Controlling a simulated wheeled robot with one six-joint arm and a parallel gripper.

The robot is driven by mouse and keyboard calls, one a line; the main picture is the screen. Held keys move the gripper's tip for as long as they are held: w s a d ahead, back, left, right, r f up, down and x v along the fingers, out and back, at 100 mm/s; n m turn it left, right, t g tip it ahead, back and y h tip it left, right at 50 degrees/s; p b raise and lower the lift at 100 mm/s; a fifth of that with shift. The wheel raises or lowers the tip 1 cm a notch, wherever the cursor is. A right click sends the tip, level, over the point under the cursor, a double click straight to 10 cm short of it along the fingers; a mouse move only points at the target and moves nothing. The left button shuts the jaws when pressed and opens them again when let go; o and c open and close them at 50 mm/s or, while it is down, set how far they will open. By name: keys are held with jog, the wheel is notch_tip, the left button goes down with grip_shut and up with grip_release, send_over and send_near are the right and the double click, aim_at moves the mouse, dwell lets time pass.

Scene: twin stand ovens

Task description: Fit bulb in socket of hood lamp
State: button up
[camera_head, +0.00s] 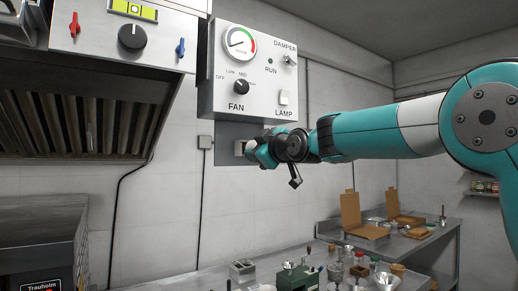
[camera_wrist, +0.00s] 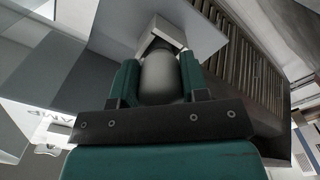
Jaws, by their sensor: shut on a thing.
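My gripper (camera_head: 256,150) is just below the control box, beside a small pale block (camera_head: 239,147) on a grey backing plate. In the wrist view my gripper (camera_wrist: 159,72) is shut on a rounded, whitish bulb (camera_wrist: 160,82), one green finger on each side. The bulb's far end points at a pale square block, which looks like the lamp socket (camera_wrist: 164,31). There is a dark gap or opening where they meet. I cannot tell whether the bulb is inside the socket or only close to it. The bulb is hidden in the head view.
The control box (camera_head: 250,73) with gauge, FAN knob and LAMP switch hangs right above my gripper. The hood's slatted filters (camera_head: 80,115) are at the left. Below is a bench (camera_head: 215,277) crowded with small items.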

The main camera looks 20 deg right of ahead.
jog(key=shift+w, duration=0.15)
jog(key=o, duration=1)
jog(key=shift+b+v, duration=4)
jog(key=shift+v, duration=4.7)
jog(key=shift+a, duration=0.1)
